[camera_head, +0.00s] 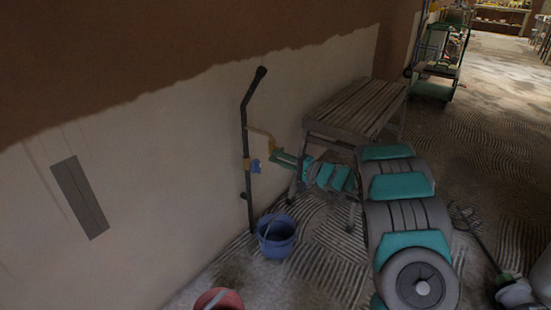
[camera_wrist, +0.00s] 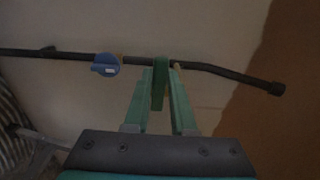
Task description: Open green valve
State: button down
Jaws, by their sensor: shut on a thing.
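The green valve (camera_wrist: 159,82) shows in the wrist view as an upright green handle beside a dark pipe (camera_wrist: 220,71). My gripper (camera_wrist: 161,75) has its two green fingers on either side of the handle and is shut on it. In the head view my gripper (camera_head: 278,158) reaches left to the pipe (camera_head: 246,140), which stands upright along the wall. There the green handle is hard to tell from my fingers. A blue valve (camera_head: 255,166) sits on the same pipe; it also shows in the wrist view (camera_wrist: 106,65), left of my fingers.
A slatted wooden table (camera_head: 355,105) stands close behind my arm. A blue bucket (camera_head: 277,240) stands on the floor below the pipe, and a red bucket (camera_head: 218,300) is at the bottom edge. A green-framed cart (camera_head: 433,90) is farther back.

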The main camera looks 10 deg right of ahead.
jog(key=r+m+p, duration=0.1)
jog(key=m+p, duration=0.1)
jog(key=p, duration=0.1)
jog(key=m+p, duration=0.3)
jog(key=r+m+p, duration=0.1)
jog(key=m+p, duration=0.2)
jog(key=shift+w+d+r, duration=0.35)
jog(key=shift+w+d, duration=0.05)
jog(key=c, duration=0.8)
grip_release()
jog(key=v, duration=1.2)
jog(key=shift+r, duration=0.1)
